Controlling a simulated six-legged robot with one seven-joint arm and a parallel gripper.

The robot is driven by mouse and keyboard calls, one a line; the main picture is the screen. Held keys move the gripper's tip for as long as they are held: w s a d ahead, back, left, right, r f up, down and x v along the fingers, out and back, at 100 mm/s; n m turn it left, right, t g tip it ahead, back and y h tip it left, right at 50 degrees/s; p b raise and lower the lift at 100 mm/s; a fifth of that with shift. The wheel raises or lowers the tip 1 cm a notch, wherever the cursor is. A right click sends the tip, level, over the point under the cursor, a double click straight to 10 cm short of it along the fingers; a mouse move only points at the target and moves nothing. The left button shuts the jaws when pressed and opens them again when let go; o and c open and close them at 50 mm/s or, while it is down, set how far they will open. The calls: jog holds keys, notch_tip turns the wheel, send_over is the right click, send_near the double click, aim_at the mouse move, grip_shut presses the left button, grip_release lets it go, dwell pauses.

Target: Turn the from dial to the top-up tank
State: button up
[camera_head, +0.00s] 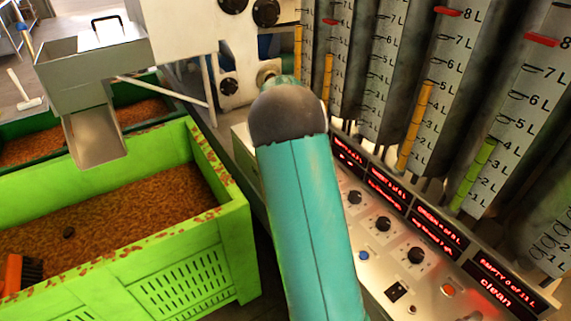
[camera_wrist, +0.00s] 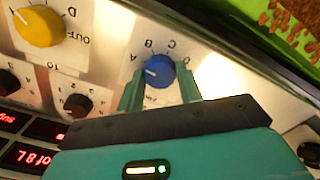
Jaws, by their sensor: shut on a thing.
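A blue dial (camera_wrist: 158,71) sits on a pale panel in the wrist view, ringed by letters, of which B and C are readable. A white pointer mark on it faces the left of the picture. My gripper (camera_wrist: 160,82) has its two teal fingers on either side of the blue dial, shut on it. The lettering below the dial is partly hidden by the gripper, and I cannot read it. In the head view my own arm covers the gripper and this dial.
A yellow dial (camera_wrist: 38,26) marked OUT and a small black knob (camera_wrist: 75,104) are beside it. The head view shows a control panel with black knobs (camera_head: 416,255), red displays (camera_head: 437,232), tall gauged tanks (camera_head: 480,110) and a green crate (camera_head: 150,240) at left.

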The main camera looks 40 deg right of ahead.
jog(key=shift+n, duration=0.7)
jog(key=o, duration=1)
notch_tip(320, 180, up, 14)
jog(key=shift+f, duration=0.15)
dwell(0.4)
